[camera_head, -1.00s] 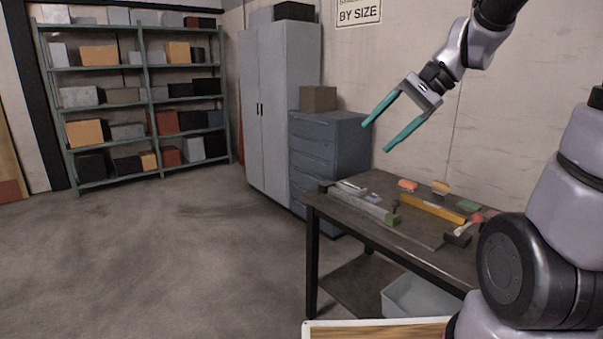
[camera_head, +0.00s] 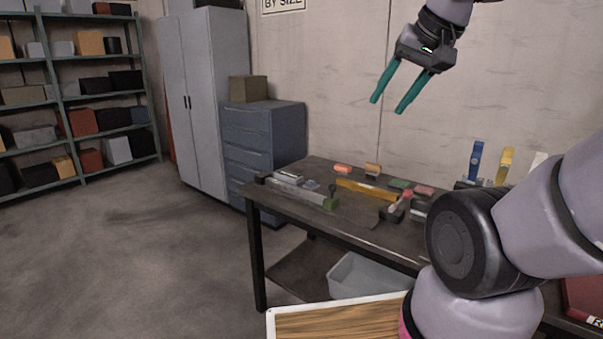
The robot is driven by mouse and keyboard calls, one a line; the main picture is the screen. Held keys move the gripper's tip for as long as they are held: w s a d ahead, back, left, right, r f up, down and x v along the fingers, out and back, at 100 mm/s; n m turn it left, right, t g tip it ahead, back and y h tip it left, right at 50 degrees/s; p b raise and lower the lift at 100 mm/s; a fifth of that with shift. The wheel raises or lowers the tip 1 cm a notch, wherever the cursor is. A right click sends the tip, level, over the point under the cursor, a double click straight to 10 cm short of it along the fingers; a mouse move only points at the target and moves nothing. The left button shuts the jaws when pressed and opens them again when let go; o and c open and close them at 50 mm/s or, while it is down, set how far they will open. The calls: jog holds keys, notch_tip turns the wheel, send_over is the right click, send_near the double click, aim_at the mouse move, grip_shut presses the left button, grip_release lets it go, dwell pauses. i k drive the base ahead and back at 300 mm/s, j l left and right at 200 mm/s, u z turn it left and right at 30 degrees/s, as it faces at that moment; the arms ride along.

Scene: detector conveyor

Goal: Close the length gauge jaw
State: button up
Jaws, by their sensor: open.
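A long grey bar (camera_head: 298,191) lies along the front left of the dark workbench (camera_head: 340,220). A green block (camera_head: 331,204) with a dark upright knob (camera_head: 332,189) sits at its right end. This looks like the length gauge with its jaw, but it is too small to tell how far the jaw stands open. My gripper (camera_head: 388,106) is open and empty, high above the bench. Its two teal fingers point down and slightly left, well apart from the gauge and to its upper right.
Small coloured blocks, a yellow bar (camera_head: 366,190) and a red-and-dark tool (camera_head: 396,207) lie right of the gauge. Blue (camera_head: 475,160) and yellow (camera_head: 504,165) upright items stand farther right. A pale bin (camera_head: 368,277) sits below. A drawer cabinet (camera_head: 262,150) stands behind left. Open floor lies left.

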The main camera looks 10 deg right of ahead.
aim_at(330, 202)
jog(key=i+j+z, duration=0.15)
jog(key=z, duration=0.3)
jog(key=i+j+z, duration=0.15)
jog(key=z, duration=0.3)
jog(key=i+j+z, duration=0.15)
jog(key=j, duration=0.35)
jog(key=i+j+z, duration=0.15)
jog(key=j, duration=0.35)
jog(key=i+j+z, duration=0.15)
jog(key=j, duration=0.4)
jog(key=j+z, duration=0.15)
jog(key=j, duration=0.4)
jog(key=i+j, duration=0.1)
jog(key=j, duration=0.9)
jog(key=i+j, duration=0.15)
jog(key=j, duration=0.35)
jog(key=i+j, duration=0.1)
jog(key=j, duration=0.4)
jog(key=k+l+z, duration=0.1)
jog(key=z, duration=0.95)
jog(key=l+z, duration=0.1)
jog(key=i+l, duration=0.05)
